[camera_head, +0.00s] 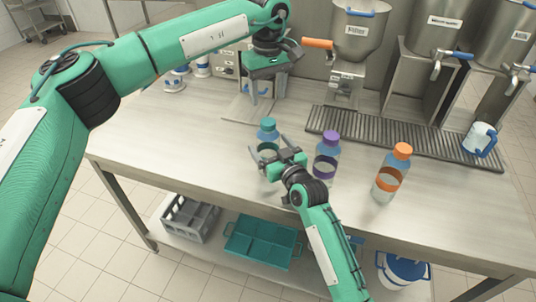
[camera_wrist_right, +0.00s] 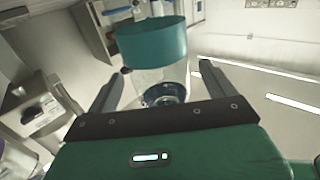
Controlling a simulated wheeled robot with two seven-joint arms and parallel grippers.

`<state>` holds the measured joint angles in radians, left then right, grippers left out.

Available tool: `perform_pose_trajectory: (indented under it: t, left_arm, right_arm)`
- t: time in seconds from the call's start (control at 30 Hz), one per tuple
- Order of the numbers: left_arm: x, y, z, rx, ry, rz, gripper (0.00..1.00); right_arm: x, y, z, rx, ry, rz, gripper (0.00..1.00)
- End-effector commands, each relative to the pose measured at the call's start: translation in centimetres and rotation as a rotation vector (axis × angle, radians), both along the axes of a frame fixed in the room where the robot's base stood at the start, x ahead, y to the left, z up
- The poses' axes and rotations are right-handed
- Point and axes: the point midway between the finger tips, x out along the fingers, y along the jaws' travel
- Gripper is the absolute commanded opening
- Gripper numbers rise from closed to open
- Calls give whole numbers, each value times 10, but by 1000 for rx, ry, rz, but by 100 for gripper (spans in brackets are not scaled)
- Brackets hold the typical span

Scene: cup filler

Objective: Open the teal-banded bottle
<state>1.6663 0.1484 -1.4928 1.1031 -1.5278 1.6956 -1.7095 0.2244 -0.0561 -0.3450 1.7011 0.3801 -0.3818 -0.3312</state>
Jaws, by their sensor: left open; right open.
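The teal-banded bottle (camera_head: 268,135) stands upright on the steel counter with its teal cap on. My right gripper (camera_head: 269,147) is open, with its fingers spread on either side of the bottle's body. In the right wrist view, the bottle's teal band (camera_wrist_right: 152,42) and a clear part of its body show between and beyond the two open fingers (camera_wrist_right: 160,85). I cannot tell whether the fingers touch it. My left gripper (camera_head: 260,88) is open and empty, pointing down above the counter behind the bottle.
A purple-banded bottle (camera_head: 327,158) stands close to the right of my right gripper, and an orange-banded bottle (camera_head: 391,174) farther right. A dark drain grate (camera_head: 400,137), a mug (camera_head: 478,140) and steel dispensers (camera_head: 435,45) are behind. The counter's front left (camera_head: 180,140) is clear.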

Motion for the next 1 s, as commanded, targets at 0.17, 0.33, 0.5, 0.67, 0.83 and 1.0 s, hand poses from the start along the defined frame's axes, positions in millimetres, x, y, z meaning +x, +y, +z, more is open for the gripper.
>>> perform_pose_trajectory:
  t: [0.17, 0.33, 0.5, 0.67, 0.83, 1.0]
  left_arm:
    - [0, 0, 0, 0, 0, 0, 56]
    - [0, 0, 0, 0, 0, 0, 56]
    - [0, 0, 0, 0, 0, 0, 56]
    - [0, 0, 0, 0, 0, 0, 56]
    - [0, 0, 0, 0, 0, 0, 56]
    - [0, -1, -1, -2, 2, -1, 56]
  right_arm:
    - [14, 7, 0, 1, 0, 0, 86]
    - [17, 9, 0, 1, 0, 0, 86]
    - [17, 9, 0, 1, 0, 0, 86]
    - [17, 9, 0, 0, 0, 0, 59]
    - [17, 9, 0, 0, 0, 0, 26]
    - [17, 8, 0, 0, 0, -1, 0]
